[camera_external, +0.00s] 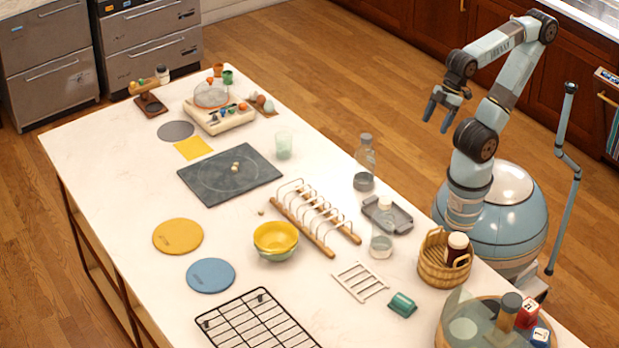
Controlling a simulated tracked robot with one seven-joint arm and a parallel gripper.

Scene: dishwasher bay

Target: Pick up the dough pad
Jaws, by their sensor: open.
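A dark grey rectangular pad (208,186) with a faint circle marked on it lies flat on the white island; it looks like the dough pad. A few small pale lumps (236,167) rest on its middle. My gripper (438,119) is open and empty, with its fingers pointing down. It is raised to the right of the island, well away from the pad. Nothing hides the pad.
A yellow square (193,148) and a grey disc (175,131) lie behind the pad. A clear cup (284,145) stands at its right. A wire rack (318,217), yellow bowl (276,240) and glass bottle (365,155) stand nearby.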

